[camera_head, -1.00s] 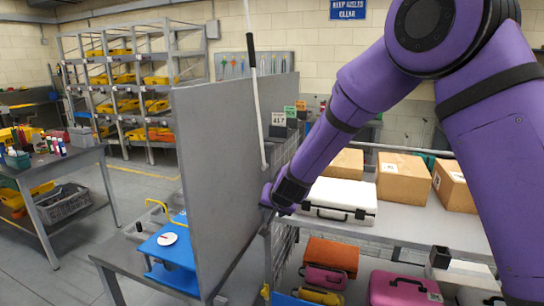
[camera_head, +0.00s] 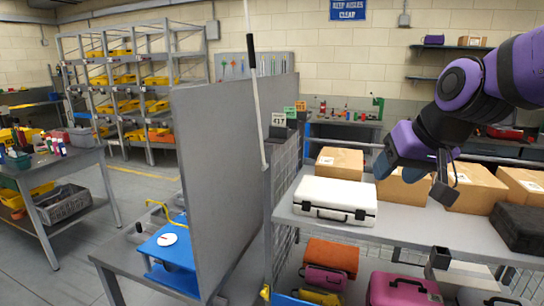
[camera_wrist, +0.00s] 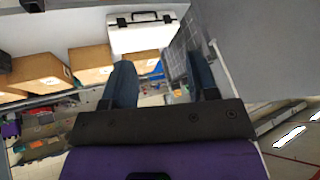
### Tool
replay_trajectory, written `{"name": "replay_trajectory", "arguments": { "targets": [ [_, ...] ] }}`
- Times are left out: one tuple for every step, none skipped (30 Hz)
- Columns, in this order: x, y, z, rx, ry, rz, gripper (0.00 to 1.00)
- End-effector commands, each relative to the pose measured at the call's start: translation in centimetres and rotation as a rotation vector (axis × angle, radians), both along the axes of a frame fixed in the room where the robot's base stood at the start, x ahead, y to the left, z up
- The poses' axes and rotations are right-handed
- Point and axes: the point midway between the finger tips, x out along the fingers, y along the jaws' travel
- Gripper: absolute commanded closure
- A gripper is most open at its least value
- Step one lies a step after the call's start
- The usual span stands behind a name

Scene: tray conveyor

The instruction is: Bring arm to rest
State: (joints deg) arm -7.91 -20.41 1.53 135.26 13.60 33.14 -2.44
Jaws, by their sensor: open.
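My gripper (camera_head: 385,167) hangs from my purple arm at the right of the head view, in front of the cardboard boxes on the grey shelf. In the wrist view its two dark blue fingers (camera_wrist: 160,85) stand apart with nothing between them. The gripper is open and empty. A white case (camera_head: 336,197) with dark latches lies on the shelf (camera_head: 420,228), left of and apart from the gripper. The case also shows at the top of the wrist view (camera_wrist: 140,36).
A tall grey partition (camera_head: 225,180) and a white pole (camera_head: 256,100) stand left of the shelf. Cardboard boxes (camera_head: 340,162) line the shelf's back, and a black case (camera_head: 521,226) lies at its right. A blue tray (camera_head: 165,248) sits left of the partition. Pink cases (camera_head: 402,290) lie below.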

Motion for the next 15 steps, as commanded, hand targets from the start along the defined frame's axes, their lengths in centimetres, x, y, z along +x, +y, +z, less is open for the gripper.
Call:
{"name": "replay_trajectory", "arguments": {
  "targets": [
    [-1.7, -1.1, 0.5, -0.016, 0.0, -0.008, 0.47],
    [-2.7, -1.7, 0.6, -0.027, 0.004, -0.011, 0.47],
    [-4.0, -2.4, 0.7, -0.043, 0.011, -0.015, 0.47],
    [-5.1, -3.0, 0.8, -0.054, 0.018, -0.02, 0.47],
    [-6.1, -3.6, 0.8, -0.066, 0.021, -0.026, 0.47],
    [-7.4, -4.3, 0.8, -0.081, 0.029, -0.032, 0.47],
    [-8.4, -4.8, 0.8, -0.093, 0.034, -0.036, 0.47],
    [-9.3, -5.2, 0.8, -0.104, 0.04, -0.043, 0.47],
    [-10.5, -5.8, 0.7, -0.12, 0.047, -0.051, 0.47],
    [-11.3, -6.2, 0.6, -0.128, 0.052, -0.056, 0.47],
    [-12.0, -6.6, 0.5, -0.139, 0.057, -0.061, 0.47],
    [-12.9, -7.0, 0.4, -0.149, 0.062, -0.069, 0.47],
    [-13.5, -7.2, 0.3, -0.157, 0.068, -0.073, 0.47],
    [-14.0, -7.5, 0.2, -0.164, 0.071, -0.078, 0.47],
    [-14.5, -7.7, 0.1, -0.17, 0.075, -0.082, 0.47]
  ]
}}
